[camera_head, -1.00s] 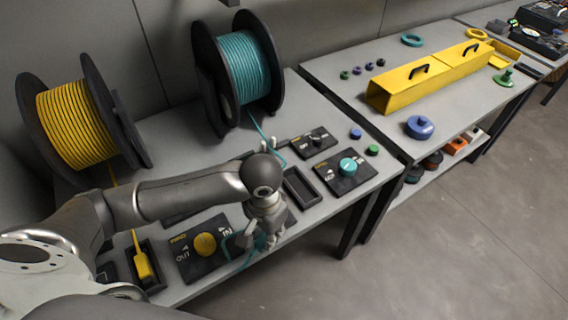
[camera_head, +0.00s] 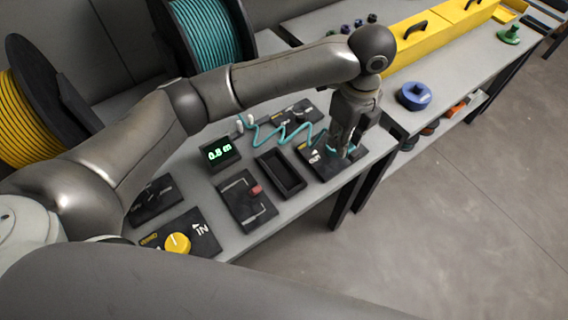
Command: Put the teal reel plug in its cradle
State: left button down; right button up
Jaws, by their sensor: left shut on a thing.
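My left gripper (camera_head: 350,150) is shut over the teal-knob panel (camera_head: 322,163), to the right of the empty black cradle tray (camera_head: 280,173). A zigzag teal cable (camera_head: 268,138) runs from the white guide posts (camera_head: 244,122) to the fingers. The gripper is shut on the teal plug at the end of this cable, but the fingers mostly hide the plug. Teal shows at the fingertips; I cannot tell plug from knob there. The teal reel (camera_head: 208,35) stands at the back. My right gripper is out of view.
A green-digit display (camera_head: 219,152) and a black unit with a red slider (camera_head: 247,200) stand left of the tray. A yellow-knob panel (camera_head: 178,243) is nearer. A dark switch panel (camera_head: 294,113) lies behind. The second table holds a blue spool (camera_head: 414,96).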

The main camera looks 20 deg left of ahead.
pick_arm(q)
jog(key=shift+a, duration=0.15)
jog(key=p, duration=0.3)
send_near(280, 172)
jog(key=d+r, duration=0.3)
jog(key=d, duration=0.1)
jog(key=a+f, duration=0.2)
jog(key=f, duration=0.2)
jog(key=shift+w+a, duration=0.2)
jog(key=shift+a, duration=0.2)
jog(key=shift+a+f, duration=0.35)
jog(key=shift+f, duration=0.2)
jog(key=f, duration=0.2)
jog(key=f+p, duration=0.1)
jog(key=shift+s+a+f, duration=0.1)
jog(key=shift+s+a, duration=0.05)
jog(key=shift+a, duration=0.15)
jog(key=shift+f, duration=0.25)
jog(key=shift+f, duration=0.15)
jog(key=c, duration=1.2)
grip_release()
